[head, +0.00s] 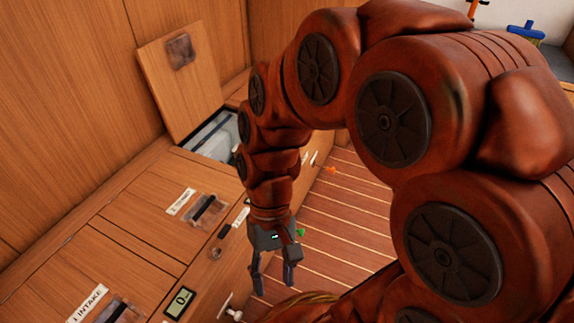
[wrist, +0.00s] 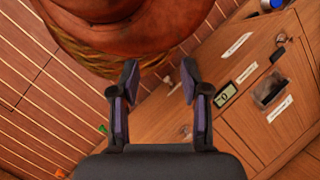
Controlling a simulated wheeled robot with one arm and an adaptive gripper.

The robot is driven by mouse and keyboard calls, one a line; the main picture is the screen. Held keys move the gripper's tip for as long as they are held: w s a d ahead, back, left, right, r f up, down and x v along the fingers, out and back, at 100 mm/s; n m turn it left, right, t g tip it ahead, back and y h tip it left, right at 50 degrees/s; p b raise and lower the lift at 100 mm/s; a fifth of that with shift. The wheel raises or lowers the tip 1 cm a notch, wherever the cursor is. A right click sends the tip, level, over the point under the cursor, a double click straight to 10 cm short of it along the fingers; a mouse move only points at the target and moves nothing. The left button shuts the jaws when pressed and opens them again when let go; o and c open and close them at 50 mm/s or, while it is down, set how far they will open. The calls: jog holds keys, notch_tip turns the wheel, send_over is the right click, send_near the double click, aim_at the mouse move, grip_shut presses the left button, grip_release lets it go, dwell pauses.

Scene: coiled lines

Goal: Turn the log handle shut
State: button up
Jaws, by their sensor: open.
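My gripper (head: 273,286) hangs pointing down beside the front edge of the wooden bench, its two fingers apart and empty. It also shows open in the wrist view (wrist: 160,68). A small pale handle (head: 228,306) sticks out from the bench front, left of and below the fingers in the head view. Another pale handle (head: 313,158) is farther along the bench front, past my arm. I cannot read a log label, so I cannot tell which handle is the log handle.
A wooden lid (head: 182,82) stands raised over an open compartment (head: 214,140). The bench top (head: 130,215) has dark latches, labels and a small display (head: 180,303). A coiled line (wrist: 170,65) lies close by.

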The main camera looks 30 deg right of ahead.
jog(key=w+f+m+t+y, duration=0.1)
jog(key=w+m+t+y, duration=0.2)
jog(key=w+m+y, duration=1.1)
jog(key=w+d+f+t+h, duration=0.2)
jog(key=w+d+t, duration=0.3)
jog(key=w, duration=0.5)
jog(key=w+d+f+m+t+h, duration=0.15)
jog(key=d+f+m+t, duration=0.3)
jog(key=d, duration=0.45)
jog(key=w+d+f+m+t+h+p, duration=0.1)
jog(key=d+f+m+t+h, duration=0.25)
jog(key=d, duration=0.55)
jog(key=w+d+f+m+t, duration=0.1)
jog(key=d+f+m+t, duration=0.4)
jog(key=d, duration=0.4)
jog(key=shift+m+g, duration=0.5)
jog(key=shift+g, duration=0.1)
jog(key=b+x, duration=0.1)
jog(key=x, duration=0.2)
jog(key=b+x, duration=0.1)
jog(key=x, duration=0.2)
jog(key=shift+w+d+f, duration=0.15)
jog(key=shift+w+f, duration=0.1)
jog(key=shift+w, duration=0.05)
jog(key=shift+w+a+r, duration=0.1)
jog(key=shift+w+a, duration=0.3)
jog(key=shift+w, duration=0.2)
jog(key=shift+c, duration=0.2)
grip_shut()
